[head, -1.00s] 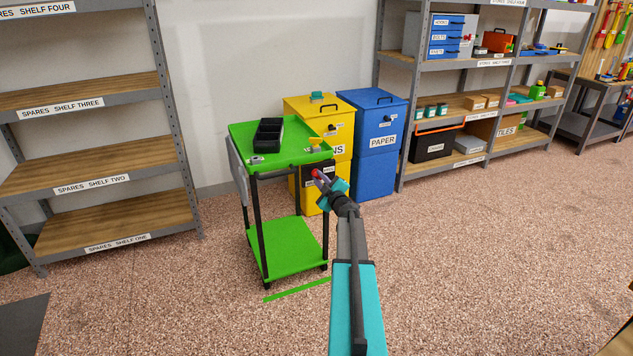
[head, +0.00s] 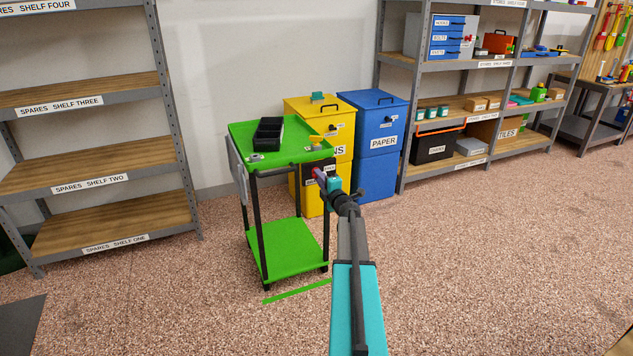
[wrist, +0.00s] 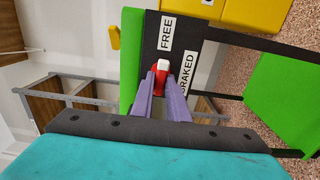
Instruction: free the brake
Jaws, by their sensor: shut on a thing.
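The green cart (head: 290,249) stands upright with a dark plate on its side. In the wrist view the plate (wrist: 201,32) carries a FREE label (wrist: 167,33) and a BRAKED label (wrist: 188,73). A red brake lever (wrist: 158,80) with a pale tip sits at this plate, near both labels. My gripper (wrist: 162,82) has its two purple fingers closed on the red lever, hiding part of it. In the head view my gripper (head: 321,176) reaches the cart's upper right corner; the lever there is small and mostly hidden.
A black divided tray (head: 268,134) lies on the cart top. A yellow bin (head: 340,110) and a blue bin (head: 374,165) stand behind the cart. Shelving stands at left (head: 100,190) and at back right (head: 400,100). The floor at right is clear.

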